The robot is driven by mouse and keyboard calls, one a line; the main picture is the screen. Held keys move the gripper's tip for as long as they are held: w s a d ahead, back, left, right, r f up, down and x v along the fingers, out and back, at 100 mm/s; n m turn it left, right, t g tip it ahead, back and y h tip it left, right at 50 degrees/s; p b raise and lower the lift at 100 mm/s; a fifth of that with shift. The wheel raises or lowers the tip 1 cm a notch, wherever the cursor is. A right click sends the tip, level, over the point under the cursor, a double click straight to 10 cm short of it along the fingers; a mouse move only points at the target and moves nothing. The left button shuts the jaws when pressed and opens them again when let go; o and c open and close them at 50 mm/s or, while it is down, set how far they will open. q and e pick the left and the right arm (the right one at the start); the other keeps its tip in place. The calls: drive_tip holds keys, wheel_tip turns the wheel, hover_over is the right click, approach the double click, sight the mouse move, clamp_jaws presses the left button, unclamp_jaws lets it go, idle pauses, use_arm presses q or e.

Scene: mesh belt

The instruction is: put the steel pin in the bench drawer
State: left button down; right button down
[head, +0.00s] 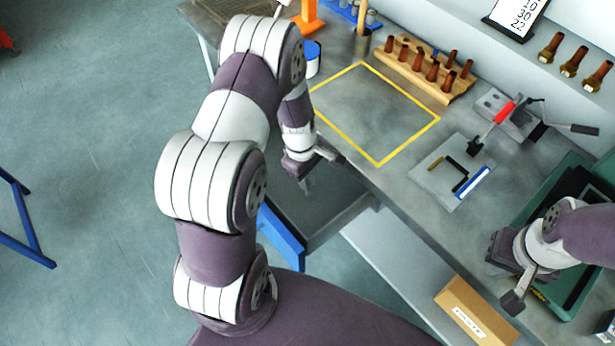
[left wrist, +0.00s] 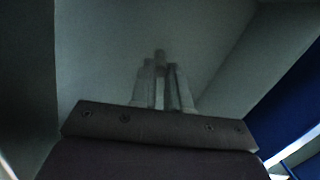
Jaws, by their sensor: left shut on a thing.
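The bench drawer (head: 343,221) stands pulled out from under the bench, with a blue front and a grey inside. My left gripper (head: 306,186) points down over the open drawer. In the left wrist view its fingers (left wrist: 162,90) are shut on the steel pin (left wrist: 160,56), a small grey tip showing between and beyond them. Grey drawer walls surround them in that dim view. Whether the pin touches the drawer floor, I cannot tell. My right gripper (head: 504,272) hangs at the right over the bench, its jaws apart, and I see nothing between them.
A yellow-outlined square (head: 378,112) on the bench is empty. Behind it stands a wooden rack (head: 424,68) with several brown-handled tools. A toggle clamp with a red handle (head: 504,111), a plate with a blue bar (head: 472,184), a green tray (head: 537,192) and a cardboard box (head: 474,310) lie to the right.

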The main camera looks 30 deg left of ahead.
use_arm(q)
drive_tip(key=shift+w+f, duration=0.1)
drive_tip(key=shift+f, duration=0.05)
drive_tip(key=c, duration=1.1)
unclamp_jaws()
